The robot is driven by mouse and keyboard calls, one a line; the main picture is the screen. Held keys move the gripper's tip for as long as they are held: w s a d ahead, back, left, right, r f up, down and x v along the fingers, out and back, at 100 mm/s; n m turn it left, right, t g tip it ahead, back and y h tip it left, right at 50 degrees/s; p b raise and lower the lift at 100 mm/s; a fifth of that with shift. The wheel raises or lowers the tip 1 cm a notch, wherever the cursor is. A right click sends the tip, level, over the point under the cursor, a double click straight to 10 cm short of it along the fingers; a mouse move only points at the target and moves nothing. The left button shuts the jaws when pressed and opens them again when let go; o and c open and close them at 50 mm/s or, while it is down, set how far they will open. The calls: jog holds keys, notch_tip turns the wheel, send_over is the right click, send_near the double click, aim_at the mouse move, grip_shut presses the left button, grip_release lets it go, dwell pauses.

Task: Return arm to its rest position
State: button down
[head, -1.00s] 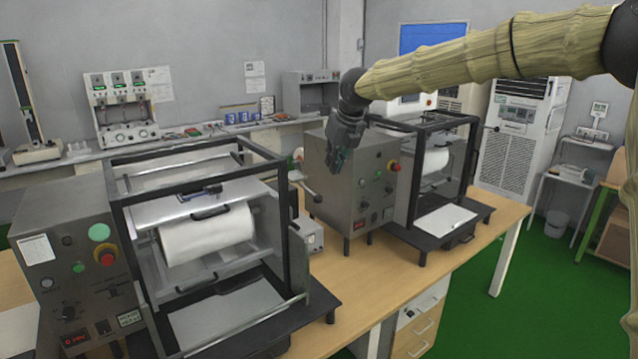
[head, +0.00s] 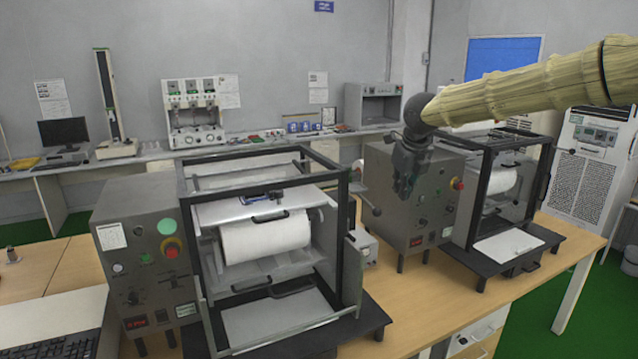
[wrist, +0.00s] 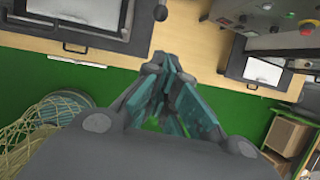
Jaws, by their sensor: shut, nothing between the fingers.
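My gripper (head: 404,192) hangs from my beige-covered arm at the right in the head view. It points down in front of the right machine's grey control box (head: 432,205). In the wrist view my gripper (wrist: 172,68) has its fingers converging to a point, shut and empty. Below the fingers the wrist view shows the wooden table edge (wrist: 185,45) and green floor (wrist: 165,88). My gripper touches nothing that I can see.
The left test machine (head: 265,235) with a white roll stands on the wooden table (head: 410,310). The right machine's framed enclosure (head: 505,185) stands beside the grey box. A white cabinet (head: 590,150) stands at the right.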

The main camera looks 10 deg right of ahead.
jog(key=s+d+f+n+h+b, duration=0.1)
jog(key=s+f+n+h+b, duration=0.3)
jog(key=f, duration=1.5)
jog(key=s+f+n+h+p, duration=0.1)
jog(key=s+f+n, duration=0.6)
jog(key=f, duration=1.3)
jog(key=s+a+f+n+y+b, duration=0.1)
jog(key=s+a+f+n+b, duration=0.15)
jog(key=s+f+n, duration=1.15)
jog(key=s+a+f+n+g+y, duration=0.1)
jog(key=s+f, duration=0.3)
jog(key=s, duration=0.6)
jog(key=s+a+f+n+g+y+b, duration=0.1)
jog(key=s+f, duration=0.4)
jog(key=s, duration=0.5)
jog(key=s+a+f+n+g+y+b, duration=0.1)
jog(key=s+f+n, duration=0.4)
jog(key=s, duration=0.5)
jog(key=shift+a+g+y, duration=0.7)
jog(key=shift+a+g, duration=0.1)
jog(key=shift+a, duration=0.4)
jog(key=shift+d, duration=0.1)
